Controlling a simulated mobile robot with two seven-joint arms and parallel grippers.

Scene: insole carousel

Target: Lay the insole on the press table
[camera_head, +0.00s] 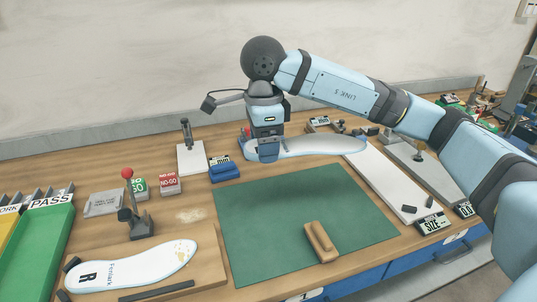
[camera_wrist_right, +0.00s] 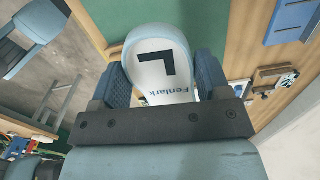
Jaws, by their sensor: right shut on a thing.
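My right gripper (camera_head: 266,148) is shut on a white and light-blue insole (camera_head: 322,146). It holds the insole at its left end, near the back of the workbench (camera_head: 110,165), and the insole reaches to the right. In the right wrist view the insole (camera_wrist_right: 170,45) sits between both fingers of the right gripper (camera_wrist_right: 164,85), its face showing a black L and the word Fenlark. Whether the insole touches anything below is hard to tell. No surface is clearly labelled as the press table. My left gripper is not in view.
A second insole (camera_head: 130,264), marked R, lies on a wooden board at front left, near a red-knobbed lever (camera_head: 127,174). A tan block (camera_head: 321,242) lies on the green mat (camera_head: 262,220), otherwise clear. A green PASS tray (camera_head: 40,240) is far left; a white board (camera_head: 385,180) is right.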

